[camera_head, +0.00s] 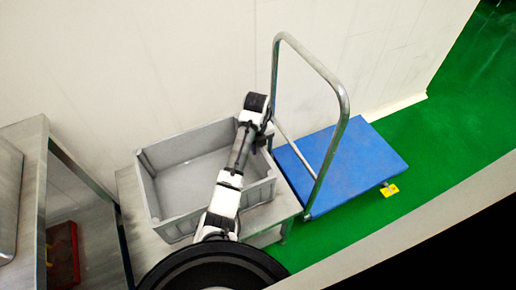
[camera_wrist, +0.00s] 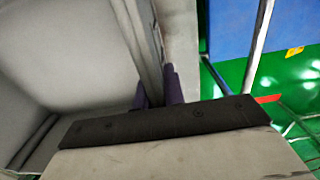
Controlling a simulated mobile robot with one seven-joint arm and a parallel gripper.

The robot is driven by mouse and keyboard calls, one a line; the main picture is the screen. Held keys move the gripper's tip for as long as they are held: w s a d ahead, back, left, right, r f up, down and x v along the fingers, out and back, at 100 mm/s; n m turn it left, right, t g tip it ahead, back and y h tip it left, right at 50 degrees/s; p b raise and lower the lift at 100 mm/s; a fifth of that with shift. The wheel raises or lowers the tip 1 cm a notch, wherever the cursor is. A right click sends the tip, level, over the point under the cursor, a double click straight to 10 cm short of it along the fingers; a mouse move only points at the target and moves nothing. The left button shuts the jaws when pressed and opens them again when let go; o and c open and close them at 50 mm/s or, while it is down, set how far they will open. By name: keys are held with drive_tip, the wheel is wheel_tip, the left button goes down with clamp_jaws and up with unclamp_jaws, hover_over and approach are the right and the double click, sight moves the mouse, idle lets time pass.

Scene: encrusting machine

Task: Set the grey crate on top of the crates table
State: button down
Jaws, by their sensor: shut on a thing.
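The grey crate (camera_head: 160,187) is open-topped and looks empty. In the head view it is over the crates table (camera_head: 270,216), a low metal-topped table against the wall; whether its base touches the top all round I cannot tell. My gripper (camera_wrist: 160,90) is shut on the crate's right wall, with a dark finger on each side of the rim. In the head view my arm reaches across the crate and hides part of its inside and near wall. In the wrist view the crate's pale inside (camera_wrist: 60,60) fills the left.
A blue platform trolley (camera_head: 350,165) with a tall metal handle (camera_head: 343,110) stands just right of the table. A steel shelf unit (camera_head: 40,150) with a red crate (camera_head: 63,255) on it is at the left. Green floor (camera_head: 450,130) is free at the right.

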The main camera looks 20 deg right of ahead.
drive_tip(key=shift+a, duration=0.1)
drive_tip(key=c, duration=1.5)
unclamp_jaws()
drive_tip(key=shift+f, duration=0.1)
wheel_tip(320, 180, up, 12)
drive_tip(key=p, duration=0.5)
